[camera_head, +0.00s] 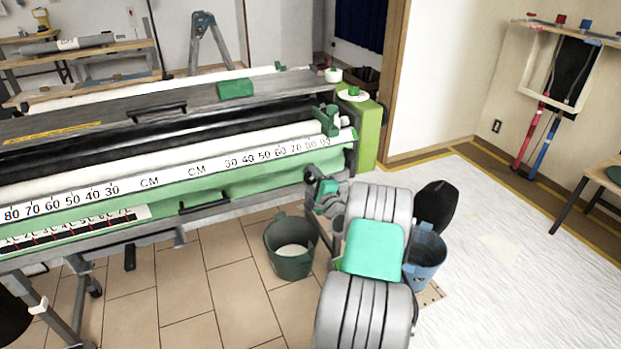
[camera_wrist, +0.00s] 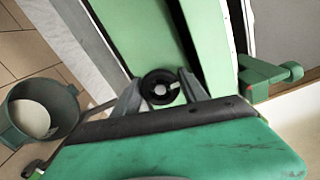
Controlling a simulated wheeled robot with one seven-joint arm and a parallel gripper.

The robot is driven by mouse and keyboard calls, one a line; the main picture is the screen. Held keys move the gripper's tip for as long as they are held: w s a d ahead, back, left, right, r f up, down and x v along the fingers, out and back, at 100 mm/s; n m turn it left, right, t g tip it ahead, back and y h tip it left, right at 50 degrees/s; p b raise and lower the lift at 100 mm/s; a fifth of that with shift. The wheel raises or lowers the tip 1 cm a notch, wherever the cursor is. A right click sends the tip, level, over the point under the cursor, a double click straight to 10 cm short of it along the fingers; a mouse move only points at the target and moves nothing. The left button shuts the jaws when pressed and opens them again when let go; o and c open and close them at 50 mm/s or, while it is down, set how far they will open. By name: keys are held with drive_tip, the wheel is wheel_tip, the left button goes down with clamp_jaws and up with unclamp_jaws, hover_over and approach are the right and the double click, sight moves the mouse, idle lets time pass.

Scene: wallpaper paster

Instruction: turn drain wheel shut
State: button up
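The drain wheel (camera_wrist: 160,87) is a small dark round knob with a pale hub, on the green side of the pasting machine (camera_wrist: 138,38). In the wrist view it shows between the two grey fingers of my gripper (camera_wrist: 160,82). The fingers are apart, one at each side of the wheel. I cannot tell whether they touch it. In the head view my arm reaches toward the machine's right end (camera_head: 355,140), and the wheel cannot be made out there.
A dark green bucket (camera_head: 290,264) with pale contents stands on the tiles below the machine's right end; it also shows in the wrist view (camera_wrist: 55,95). A blue bucket (camera_head: 426,255) stands right of my arm. White sheeting (camera_head: 510,250) covers the floor at right.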

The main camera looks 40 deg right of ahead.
drive_tip(key=o, duration=0.4)
drive_tip(key=v, duration=0.7)
drive_tip(key=shift+s+a, duration=0.15)
drive_tip(key=shift+s, duration=0.25)
